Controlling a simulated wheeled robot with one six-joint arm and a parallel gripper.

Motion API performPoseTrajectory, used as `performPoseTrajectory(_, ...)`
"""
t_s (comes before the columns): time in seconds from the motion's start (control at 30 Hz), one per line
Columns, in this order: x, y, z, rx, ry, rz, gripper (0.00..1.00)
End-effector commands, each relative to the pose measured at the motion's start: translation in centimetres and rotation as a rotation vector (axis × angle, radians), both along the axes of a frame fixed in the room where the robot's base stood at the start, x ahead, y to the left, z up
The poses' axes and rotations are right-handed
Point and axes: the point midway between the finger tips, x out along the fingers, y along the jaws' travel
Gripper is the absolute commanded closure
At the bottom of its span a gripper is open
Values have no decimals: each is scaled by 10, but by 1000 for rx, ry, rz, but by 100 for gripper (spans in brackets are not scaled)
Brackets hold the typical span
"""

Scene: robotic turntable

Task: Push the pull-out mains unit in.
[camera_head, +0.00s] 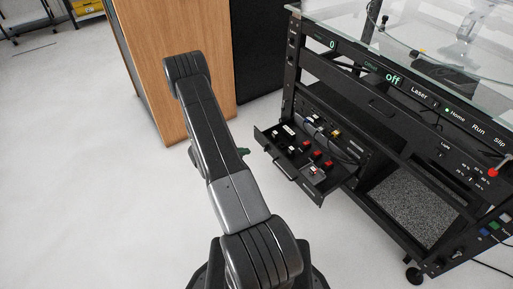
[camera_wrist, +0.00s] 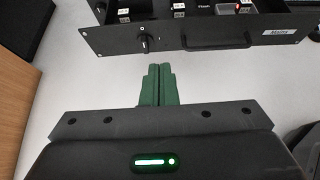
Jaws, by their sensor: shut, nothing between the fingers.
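The pull-out mains unit (camera_head: 305,163) is a black drawer that stands out from the rack's front in the head view. White, red and yellow parts sit in it. Its front panel (camera_wrist: 245,39) crosses the top of the wrist view, with a black knob, a handle (camera_wrist: 217,41) and a "Mains" label. My gripper (camera_wrist: 159,68) has green fingers, shut with nothing between them. The fingertips are just below the panel in the wrist view, right of the knob and left of the handle, seemingly apart from it. In the head view my arm mostly hides the gripper; a green bit (camera_head: 243,152) shows left of the drawer.
The black rack (camera_head: 385,121) has a glass top, lit "off" display and a red knob (camera_head: 493,172) at right. A wooden cabinet (camera_head: 140,62) stands behind my arm at left, beside a dark panel. White floor is clear at left and in front of the drawer.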

Motion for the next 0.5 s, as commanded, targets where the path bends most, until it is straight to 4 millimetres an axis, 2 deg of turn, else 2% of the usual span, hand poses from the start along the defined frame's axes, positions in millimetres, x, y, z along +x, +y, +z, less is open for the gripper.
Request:
performPoseTrajectory(0.4,42,-61,-44,1,0,-9,100)
performPoseTrajectory(0.5,52,-74,-48,2,-2,-9,100)
